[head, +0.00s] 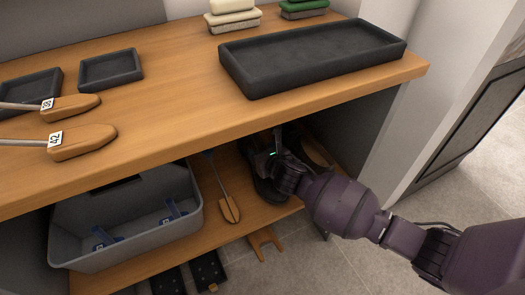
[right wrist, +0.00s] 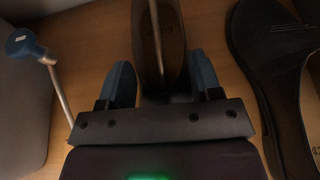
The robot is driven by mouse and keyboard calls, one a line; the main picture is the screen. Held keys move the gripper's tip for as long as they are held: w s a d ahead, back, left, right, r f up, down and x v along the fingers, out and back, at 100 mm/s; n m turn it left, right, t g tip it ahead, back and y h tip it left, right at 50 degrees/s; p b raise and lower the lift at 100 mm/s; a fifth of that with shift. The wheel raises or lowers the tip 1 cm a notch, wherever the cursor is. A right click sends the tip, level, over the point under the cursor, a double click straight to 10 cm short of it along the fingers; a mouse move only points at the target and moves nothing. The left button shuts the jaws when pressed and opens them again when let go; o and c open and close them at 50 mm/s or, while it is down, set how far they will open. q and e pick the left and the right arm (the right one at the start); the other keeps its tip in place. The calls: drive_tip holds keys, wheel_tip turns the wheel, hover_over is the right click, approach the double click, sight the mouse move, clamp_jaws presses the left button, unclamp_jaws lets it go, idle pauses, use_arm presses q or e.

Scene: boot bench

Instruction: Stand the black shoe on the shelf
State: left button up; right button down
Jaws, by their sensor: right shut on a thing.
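My right gripper (head: 274,160) reaches under the bench top to the lower shelf (head: 275,212). In the right wrist view its two fingers (right wrist: 162,85) are either side of a dark shoe, which I take for the black shoe (right wrist: 172,60). Its inside looks brown, with small print, and a thin pale strip runs up its middle. A second black shoe (right wrist: 268,60) lies to the right in the wrist view, apart from the gripper. My left gripper is not in view.
A grey bin (head: 190,215) stands left on the shelf. A shoe tree (head: 230,208) with a blue knob (right wrist: 20,42) lies between bin and gripper. The bench top's front edge (head: 240,130) overhangs the arm. A black tray (head: 315,62) and more shoe trees (head: 82,142) are on top.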

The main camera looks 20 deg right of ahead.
drive_tip(key=shift+f, duration=0.1)
drive_tip(key=shift+c, duration=1.8)
unclamp_jaws()
drive_tip(key=shift+o, duration=0.7)
drive_tip(key=shift+f, duration=0.1)
